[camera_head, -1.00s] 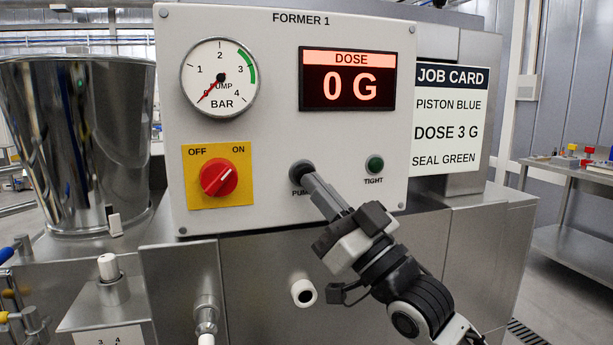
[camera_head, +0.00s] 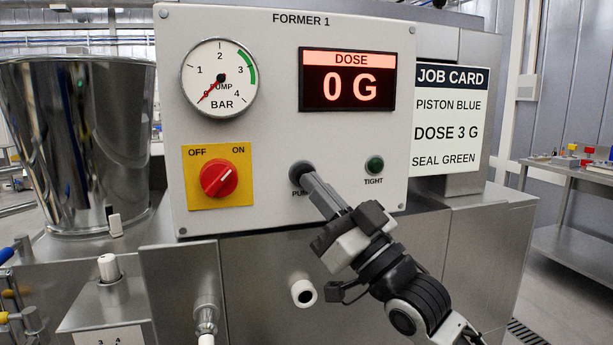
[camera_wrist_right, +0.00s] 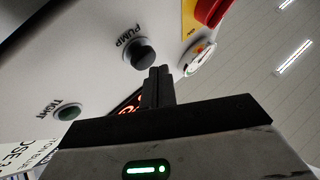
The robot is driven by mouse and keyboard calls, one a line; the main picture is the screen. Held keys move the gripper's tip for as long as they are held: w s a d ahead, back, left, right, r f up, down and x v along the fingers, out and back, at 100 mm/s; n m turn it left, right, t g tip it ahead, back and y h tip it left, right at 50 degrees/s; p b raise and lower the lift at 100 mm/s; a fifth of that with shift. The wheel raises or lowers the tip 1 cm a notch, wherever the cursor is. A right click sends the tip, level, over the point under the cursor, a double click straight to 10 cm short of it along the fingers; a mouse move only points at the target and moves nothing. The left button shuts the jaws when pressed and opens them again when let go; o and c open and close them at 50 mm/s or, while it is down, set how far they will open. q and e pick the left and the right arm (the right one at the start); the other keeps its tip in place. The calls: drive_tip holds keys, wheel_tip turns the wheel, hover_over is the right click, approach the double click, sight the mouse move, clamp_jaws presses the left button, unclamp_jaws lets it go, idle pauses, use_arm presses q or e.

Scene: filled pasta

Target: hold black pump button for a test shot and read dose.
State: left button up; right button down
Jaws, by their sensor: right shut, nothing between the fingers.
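The black pump button (camera_wrist_right: 140,53) is on the grey panel (camera_head: 270,110); in the head view it is mostly covered by my right fingertips. My right gripper (camera_head: 308,176) is shut and empty, its tips right at the button. In the right wrist view the tips (camera_wrist_right: 159,72) lie close beside the button; I cannot tell whether they touch. The dose display (camera_head: 348,88) reads 0 G. The pump gauge (camera_head: 220,82) needle points to 0. The red switch (camera_head: 219,178) has its white mark towards ON. My left gripper is out of view.
The green TIGHT button (camera_head: 375,164) is right of the pump button. A job card (camera_head: 450,120) says piston blue, dose 3 G, seal green. A white-ended nozzle (camera_head: 303,292) sticks out below the panel. A steel hopper (camera_head: 80,130) stands at left.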

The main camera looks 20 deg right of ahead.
drive_tip(key=shift+w, duration=0.4)
idle(0.4)
drive_tip(key=shift+w, duration=0.15)
idle(1.0)
idle(1.0)
idle(1.1)
drive_tip(key=shift+s+p, duration=0.3)
drive_tip(key=shift+s, duration=0.5)
